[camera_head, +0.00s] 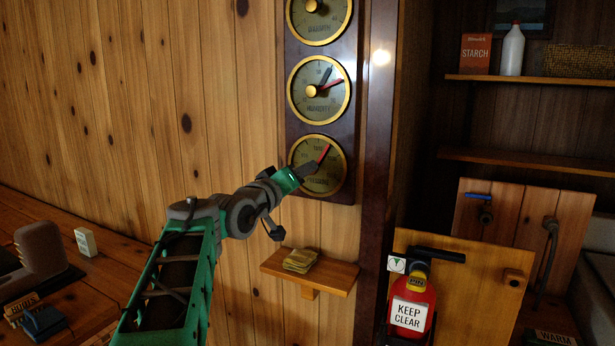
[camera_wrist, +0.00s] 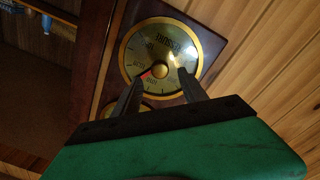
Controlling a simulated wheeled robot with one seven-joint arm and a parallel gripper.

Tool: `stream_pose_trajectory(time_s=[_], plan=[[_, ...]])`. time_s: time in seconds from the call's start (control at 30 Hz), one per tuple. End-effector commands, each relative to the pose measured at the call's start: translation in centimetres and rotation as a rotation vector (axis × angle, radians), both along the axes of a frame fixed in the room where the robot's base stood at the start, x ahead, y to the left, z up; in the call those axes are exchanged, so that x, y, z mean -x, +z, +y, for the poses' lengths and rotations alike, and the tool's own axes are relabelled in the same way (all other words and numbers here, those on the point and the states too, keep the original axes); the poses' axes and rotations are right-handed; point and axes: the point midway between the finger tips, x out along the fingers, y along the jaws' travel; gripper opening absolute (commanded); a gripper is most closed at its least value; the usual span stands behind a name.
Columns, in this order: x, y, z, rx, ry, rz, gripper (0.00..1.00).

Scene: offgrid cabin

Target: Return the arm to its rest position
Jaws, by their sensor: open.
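My green arm reaches up from the bottom left in the head view. My gripper (camera_head: 308,169) is in front of the lowest dial, the pressure gauge (camera_head: 325,182), on the wall panel. In the wrist view my gripper (camera_wrist: 158,90) shows two dark fingers spread apart, with nothing held between them. The pressure gauge also shows there (camera_wrist: 180,45), upside down, with its brass centre knob just beyond and between the fingertips. I cannot tell whether a finger touches the dial. The gripper hides part of the gauge's left side in the head view.
Two more gauges, humidity (camera_head: 308,103) and one above, sit on the dark panel (camera_head: 345,125). A small wooden shelf (camera_head: 335,275) with a folded cloth (camera_head: 300,260) juts out below. A red extinguisher (camera_head: 411,300) stands right. A wooden counter (camera_head: 85,265) lies left.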

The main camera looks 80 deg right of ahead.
Motion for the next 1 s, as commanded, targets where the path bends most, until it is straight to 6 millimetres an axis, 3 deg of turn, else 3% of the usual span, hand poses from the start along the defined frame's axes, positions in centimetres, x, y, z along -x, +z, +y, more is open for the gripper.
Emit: stream_pose_trajectory(time_s=[0.2,0.67,0.77,0.87,0.9,0.97,1.0], plan=[[-1.1,-0.3,2.9,-0.001,-0.001,0.001,0.5],[-1.1,-0.2,3.1,0.01,-0.001,-0.033,0.5],[-1.9,-3.8,2.9,-0.076,0.013,-0.224,0.5],[-4.7,-11.2,3.3,-0.266,0.051,-0.377,0.5],[-5.8,-14.5,4.1,-0.355,0.061,-0.422,0.5],[-7.4,-19.3,5.8,-0.49,0.068,-0.482,0.5],[-8.3,-22.4,7.5,-0.581,0.068,-0.516,0.5]])
